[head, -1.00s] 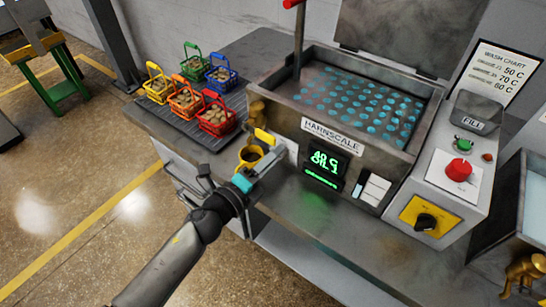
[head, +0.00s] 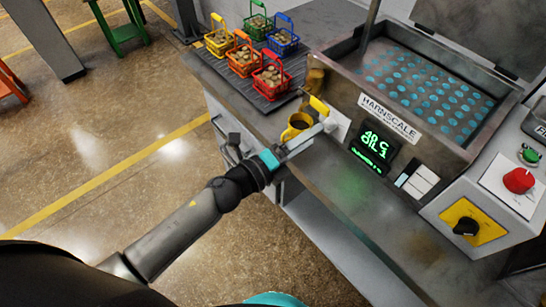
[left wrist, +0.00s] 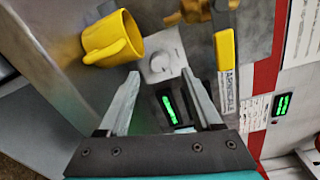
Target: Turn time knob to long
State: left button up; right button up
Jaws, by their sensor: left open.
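A pale round knob (left wrist: 159,64) sits on a white plate on the machine's front, beside the yellow mug; its label is not readable. In the head view the plate (head: 339,124) is partly behind my left gripper (head: 318,133). My left gripper (left wrist: 160,74) is open, its two fingertips on either side of the knob's lower edge in the left wrist view; I cannot tell whether they touch it. A red knob (head: 518,180), a green knob (head: 528,155) and a black knob (head: 466,227) on a yellow plate are at the right. My right gripper is not in view.
The yellow mug (left wrist: 113,39) is close beside the fingers. The lit green display (head: 373,147) is right of the plate. Several coloured baskets (head: 272,77) stand on a dark mat at the back. A yellow handle (left wrist: 225,63) is near the fingers.

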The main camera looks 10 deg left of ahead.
pick_arm(q)
jog(key=b+v, duration=0.1)
jog(key=v, duration=0.9)
jog(key=shift+s+a, duration=0.25)
jog(key=shift+s, duration=0.05)
